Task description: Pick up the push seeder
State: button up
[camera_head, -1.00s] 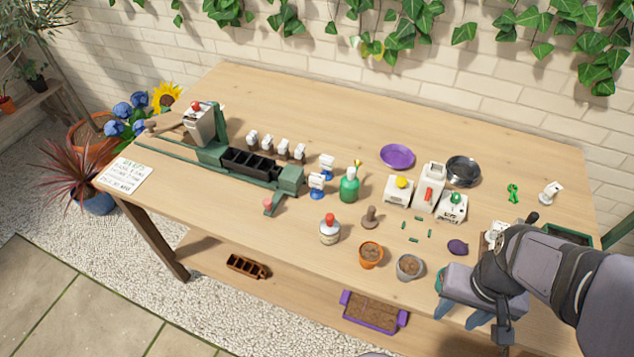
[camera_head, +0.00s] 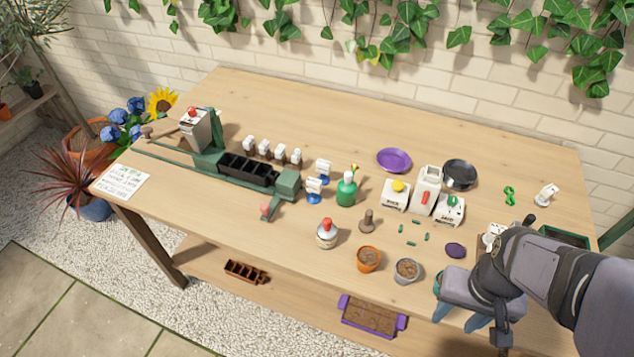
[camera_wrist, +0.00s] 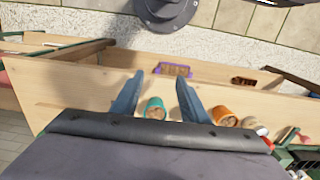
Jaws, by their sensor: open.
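No label reading push seeder is legible. The likeliest match is the white round bottle with a red top (camera_head: 327,234), standing upright near the table's front middle, left of the orange pot (camera_head: 368,259). My gripper (camera_head: 462,317) is at the front right edge of the table, well right of that bottle and empty. In the wrist view my gripper (camera_wrist: 158,95) has its two blue fingers spread apart, with a teal pot (camera_wrist: 155,109) seen between them, not gripped. A white bottle there is partly visible beyond the orange pot (camera_wrist: 222,115).
A grey pot (camera_head: 407,271), a brown dibber (camera_head: 367,221) and a green spray bottle (camera_head: 347,190) stand close around the bottle. White dispensers (camera_head: 427,190) stand behind. A green machine (camera_head: 288,183) fills the left.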

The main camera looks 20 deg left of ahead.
notch_tip(320, 180, up, 5)
jog(key=r+n+t+y+b, duration=0.1)
jog(key=r+t+y+b, duration=0.15)
jog(key=t, duration=1.05)
send_over(312, 185)
jog(key=s, duration=0.2)
jog(key=s+f+t+h+b, duration=0.1)
jog(key=s+f+h, duration=0.1)
jog(key=s+f, duration=0.1)
jog(key=shift+m+t+h, duration=0.25)
jog(key=shift+m+t, duration=0.05)
jog(key=shift+m, duration=0.2)
jog(key=f, duration=0.8)
jog(key=shift+s+a+f, duration=0.1)
jog(key=shift+s+f, duration=0.25)
jog(key=shift+p+x, duration=0.45)
jog(key=shift+x, duration=1)
jog(key=shift+p+x, duration=0.65)
jog(key=shift+x, duration=1.55)
jog(key=shift+f, duration=0.15)
jog(key=shift+s, duration=0.1)
jog(key=c, duration=0.8)
